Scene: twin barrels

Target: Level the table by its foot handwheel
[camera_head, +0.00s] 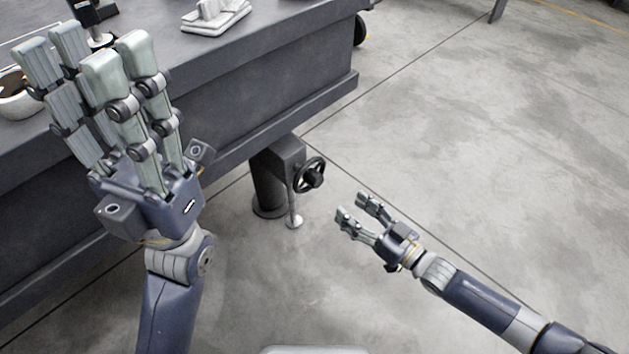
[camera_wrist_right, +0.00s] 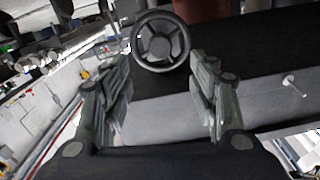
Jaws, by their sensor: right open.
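The dark grey table (camera_head: 270,85) fills the upper left of the head view. Its foot (camera_head: 268,190) stands on the floor under the near corner. The black spoked handwheel (camera_head: 310,175) is on the side of the foot's housing; it also shows in the right wrist view (camera_wrist_right: 160,62), at the top middle. My right gripper (camera_head: 360,208) is open and empty, to the right of and a little below the handwheel, apart from it. In the right wrist view its fingers (camera_wrist_right: 160,90) stand either side below the wheel. My left gripper (camera_head: 95,60) is raised in front of the table, fingers up and apart, seemingly empty.
A folded white cloth-like item (camera_head: 215,15) and a white cup-like bowl (camera_head: 18,95) are on the table top. A thin rod with a round pad (camera_head: 294,220) stands beside the foot. The concrete floor (camera_head: 480,150) to the right is clear.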

